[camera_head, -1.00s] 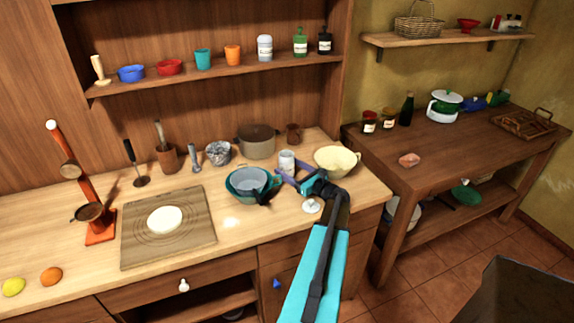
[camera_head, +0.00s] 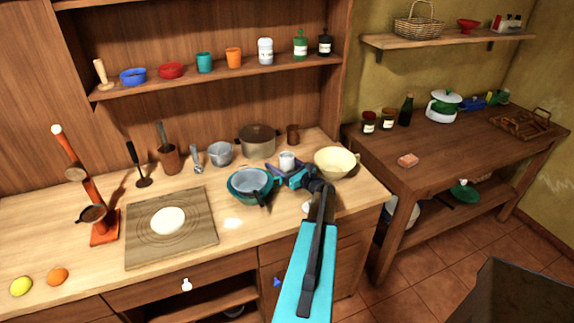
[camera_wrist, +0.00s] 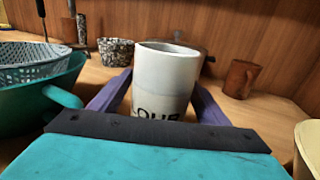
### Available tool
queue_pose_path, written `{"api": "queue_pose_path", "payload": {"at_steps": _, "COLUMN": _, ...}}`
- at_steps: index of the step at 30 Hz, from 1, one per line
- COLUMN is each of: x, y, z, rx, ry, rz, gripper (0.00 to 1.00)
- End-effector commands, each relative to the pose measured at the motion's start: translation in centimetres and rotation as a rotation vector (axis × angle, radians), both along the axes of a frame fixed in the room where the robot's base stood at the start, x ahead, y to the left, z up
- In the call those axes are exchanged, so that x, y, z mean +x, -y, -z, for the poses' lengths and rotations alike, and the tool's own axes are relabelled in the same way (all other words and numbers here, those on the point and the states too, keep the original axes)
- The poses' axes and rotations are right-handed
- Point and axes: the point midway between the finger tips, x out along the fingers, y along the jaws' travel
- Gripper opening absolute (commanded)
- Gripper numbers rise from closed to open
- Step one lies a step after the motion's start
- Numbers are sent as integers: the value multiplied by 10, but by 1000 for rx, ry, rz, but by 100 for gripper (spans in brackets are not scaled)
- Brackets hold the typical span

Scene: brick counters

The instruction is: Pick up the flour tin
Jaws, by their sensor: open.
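The flour tin (camera_head: 287,160) is a pale grey-white cylinder standing upright on the wooden counter. In the wrist view the tin (camera_wrist: 168,80) is upright in the middle, its dark lettering partly hidden by my gripper's dark front edge. My gripper (camera_head: 287,170) is low over the counter, at the near side of the tin. Its two purple fingers (camera_wrist: 158,95) are apart, one on each side of the tin's lower part. I cannot tell whether either finger touches it. The tin's base is hidden.
A teal bowl (camera_head: 236,194) holding a grey strainer (camera_head: 250,180) stands close on the left. A cream bowl (camera_head: 350,164) stands close on the right. A pot (camera_head: 258,142) and a brown mug (camera_head: 293,134) are behind.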

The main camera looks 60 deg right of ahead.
Motion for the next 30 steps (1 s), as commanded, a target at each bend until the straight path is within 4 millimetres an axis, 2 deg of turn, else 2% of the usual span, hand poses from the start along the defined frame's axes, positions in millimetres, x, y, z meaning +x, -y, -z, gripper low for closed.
{"api": "queue_pose_path", "payload": {"at_steps": 17, "x": 1, "y": 1, "z": 0, "rx": 0, "ry": 0, "rz": 1, "gripper": 70}}
{"api": "queue_pose_path", "payload": {"at_steps": 27, "x": 0, "y": 1, "z": -1, "rx": 0, "ry": 1, "rz": 1, "gripper": 16}}
{"api": "queue_pose_path", "payload": {"at_steps": 30, "x": 0, "y": 1, "z": -1, "rx": 0, "ry": 1, "rz": 1, "gripper": 16}}
